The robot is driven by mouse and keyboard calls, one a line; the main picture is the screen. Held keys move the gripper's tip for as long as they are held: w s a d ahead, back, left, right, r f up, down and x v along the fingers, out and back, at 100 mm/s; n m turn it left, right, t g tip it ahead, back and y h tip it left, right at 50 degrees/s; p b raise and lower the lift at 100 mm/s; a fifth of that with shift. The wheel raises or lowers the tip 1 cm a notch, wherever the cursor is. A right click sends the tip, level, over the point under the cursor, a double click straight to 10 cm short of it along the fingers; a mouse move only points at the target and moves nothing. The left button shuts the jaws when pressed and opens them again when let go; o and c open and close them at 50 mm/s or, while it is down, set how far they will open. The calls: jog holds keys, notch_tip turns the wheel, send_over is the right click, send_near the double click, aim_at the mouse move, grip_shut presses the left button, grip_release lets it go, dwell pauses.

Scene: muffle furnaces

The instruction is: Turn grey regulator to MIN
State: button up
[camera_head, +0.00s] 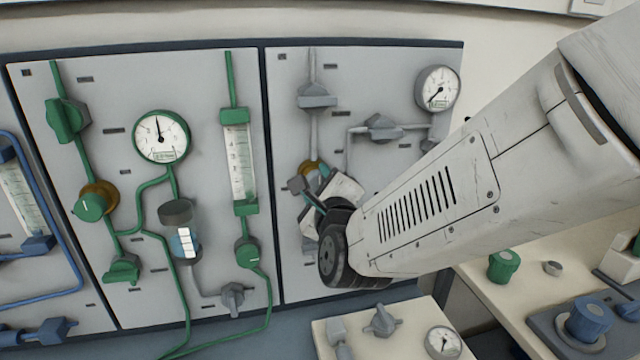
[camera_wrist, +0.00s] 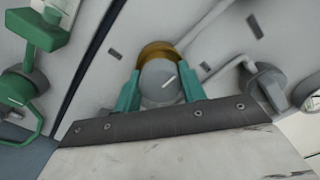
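In the head view, my gripper (camera_head: 322,182) is at the right-hand grey panel, next to the brass collar (camera_head: 311,167). There the knob is mostly hidden behind my gripper. No MIN mark is legible.
Grey valves (camera_head: 316,97) and (camera_head: 380,127) and a pressure gauge (camera_head: 437,89) surround the spot. A green-piped panel with a green regulator (camera_head: 90,206) is to the left. A bench (camera_head: 520,290) with fittings stands at lower right.

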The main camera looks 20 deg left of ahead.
jog(key=c, duration=0.3)
jog(key=n, duration=0.4)
jog(key=shift+f+n, duration=0.1)
jog(key=shift+n, duration=0.2)
jog(key=n, duration=0.4)
jog(key=shift+n, duration=0.3)
jog(key=n, duration=0.4)
jog(key=shift+n, duration=0.3)
jog(key=shift+f+n, duration=0.1)
jog(key=shift+n, duration=2.1)
